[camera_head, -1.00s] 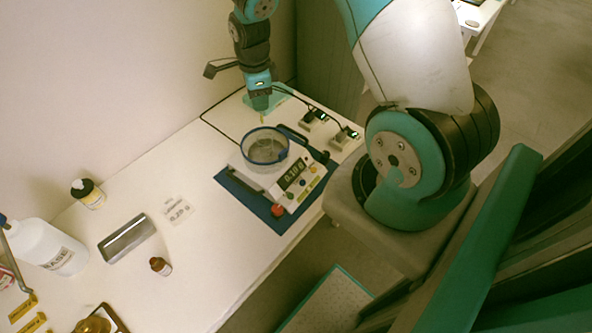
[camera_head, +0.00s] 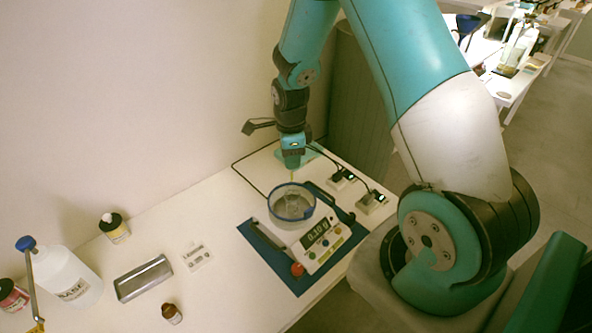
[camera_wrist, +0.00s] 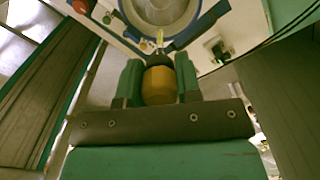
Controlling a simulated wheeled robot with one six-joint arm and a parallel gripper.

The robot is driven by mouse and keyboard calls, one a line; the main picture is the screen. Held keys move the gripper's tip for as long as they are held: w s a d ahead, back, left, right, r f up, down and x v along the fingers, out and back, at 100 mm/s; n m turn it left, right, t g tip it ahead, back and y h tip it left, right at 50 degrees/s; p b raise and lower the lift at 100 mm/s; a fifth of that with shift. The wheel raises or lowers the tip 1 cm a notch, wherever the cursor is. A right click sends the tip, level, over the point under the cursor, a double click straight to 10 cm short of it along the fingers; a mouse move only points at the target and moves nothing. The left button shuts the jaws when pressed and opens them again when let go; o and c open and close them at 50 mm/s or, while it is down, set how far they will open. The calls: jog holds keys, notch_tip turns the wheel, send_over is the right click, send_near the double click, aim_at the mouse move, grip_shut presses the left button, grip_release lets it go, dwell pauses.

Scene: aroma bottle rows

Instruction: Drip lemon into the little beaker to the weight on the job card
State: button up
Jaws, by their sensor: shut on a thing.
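My gripper (camera_head: 292,160) points down just above the little beaker (camera_head: 292,200), on the scale (camera_head: 310,250). In the wrist view its green fingers (camera_wrist: 159,80) are shut on an amber-yellow dropper bottle (camera_wrist: 160,86). The bottle's dark collar and thin pale-yellow tip point toward the beaker; its label is hidden. The beaker stands inside a clear round guard with a blue rim (camera_head: 272,193). The scale's display (camera_head: 318,235) seems to read 0.10 g. The job card (camera_head: 197,257) lies flat left of the scale; its print is too small to read surely.
The scale sits on a blue mat (camera_head: 252,237). To the left are a metal tray (camera_head: 143,279), a small brown bottle (camera_head: 171,314), a black-topped jar (camera_head: 114,228) and a large white bottle (camera_head: 68,282). Small plugged-in boxes (camera_head: 370,201) and cables lie right of the scale.

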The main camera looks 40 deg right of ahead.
aim_at(292, 178)
jog(key=shift+f+b, duration=1.25)
jog(key=shift+f, duration=0.65)
jog(key=c, duration=0.3)
jog(key=o, duration=0.3)
jog(key=shift+r, duration=0.15)
jog(key=shift+r+p, duration=1.6)
jog(key=shift+r, duration=0.3)
